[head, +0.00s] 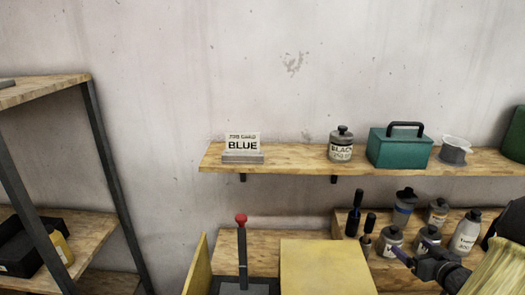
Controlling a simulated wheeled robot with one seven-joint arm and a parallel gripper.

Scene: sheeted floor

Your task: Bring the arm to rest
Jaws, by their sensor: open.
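My gripper (410,261) is at the lower right, dark with a purple part toward its tip, pointing left. It is open, and I see nothing held in it. My arm comes in from the right edge, partly cut off by the frame. The gripper overlaps the bottles on the lower wooden surface in the picture; I cannot tell whether it touches any of them.
Several labelled bottles (403,208) stand close around the gripper. A wall shelf (300,161) above holds a BLUE card (242,145), a BLACK jar (341,146), a teal box (399,150) and a clear cup (455,149). A red-knobbed lever (241,245) stands by a yellow panel (325,268).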

